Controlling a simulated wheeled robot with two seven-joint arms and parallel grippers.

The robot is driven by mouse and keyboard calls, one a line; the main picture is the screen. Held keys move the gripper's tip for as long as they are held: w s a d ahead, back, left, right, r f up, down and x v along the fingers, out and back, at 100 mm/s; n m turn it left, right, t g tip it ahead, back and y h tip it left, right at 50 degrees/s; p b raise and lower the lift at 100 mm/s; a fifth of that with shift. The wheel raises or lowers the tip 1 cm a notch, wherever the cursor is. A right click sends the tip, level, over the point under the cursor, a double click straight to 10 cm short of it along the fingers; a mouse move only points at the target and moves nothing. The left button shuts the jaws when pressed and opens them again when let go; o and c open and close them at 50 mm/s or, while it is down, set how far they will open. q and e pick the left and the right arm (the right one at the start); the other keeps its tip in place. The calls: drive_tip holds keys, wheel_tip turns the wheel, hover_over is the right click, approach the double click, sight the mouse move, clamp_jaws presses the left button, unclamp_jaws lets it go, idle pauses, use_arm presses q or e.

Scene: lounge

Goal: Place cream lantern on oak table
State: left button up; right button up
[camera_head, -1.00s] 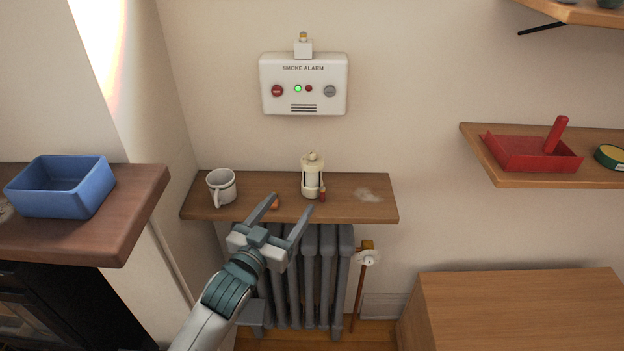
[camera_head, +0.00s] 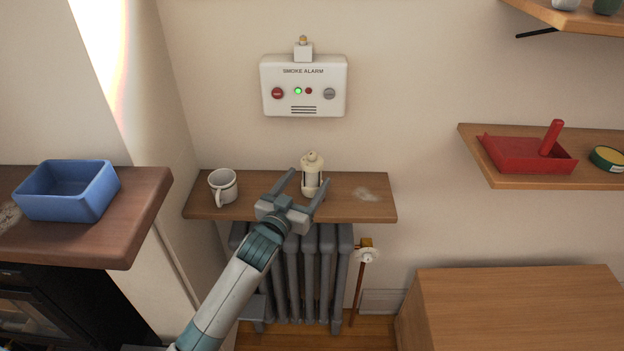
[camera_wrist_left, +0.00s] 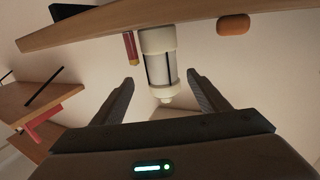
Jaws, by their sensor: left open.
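The cream lantern (camera_head: 313,162) stands upright on the wooden shelf (camera_head: 350,208) above the radiator. It also shows between the finger lines in the left wrist view (camera_wrist_left: 158,60), where the picture is upside down. My left gripper (camera_head: 307,179) is open and empty at the shelf's front, its fingers pointing at the lantern. Whether the fingertips are beside the lantern or just short of it is hard to tell. A light wooden table-like top (camera_head: 520,300), possibly the oak table, is at the lower right. My right gripper is not in view.
A white mug (camera_head: 223,186) stands left on the shelf. A red-and-yellow small item (camera_wrist_left: 131,47) and an orange piece (camera_wrist_left: 233,24) are near the lantern. The radiator (camera_head: 320,270) is below. A red dustpan-like tray (camera_head: 520,157) is on the right shelf. The light wooden top is clear.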

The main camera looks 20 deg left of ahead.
sight(307, 176)
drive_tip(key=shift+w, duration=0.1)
use_arm(q)
drive_tip(key=shift+w+r, duration=0.1)
drive_tip(key=shift+w, duration=0.1)
drive_tip(key=shift+w+p, duration=0.35)
drive_tip(key=w+p, duration=0.1)
drive_tip(key=w, duration=0.2)
drive_tip(key=shift+r, duration=0.15)
drive_tip(key=shift+w, duration=0.6)
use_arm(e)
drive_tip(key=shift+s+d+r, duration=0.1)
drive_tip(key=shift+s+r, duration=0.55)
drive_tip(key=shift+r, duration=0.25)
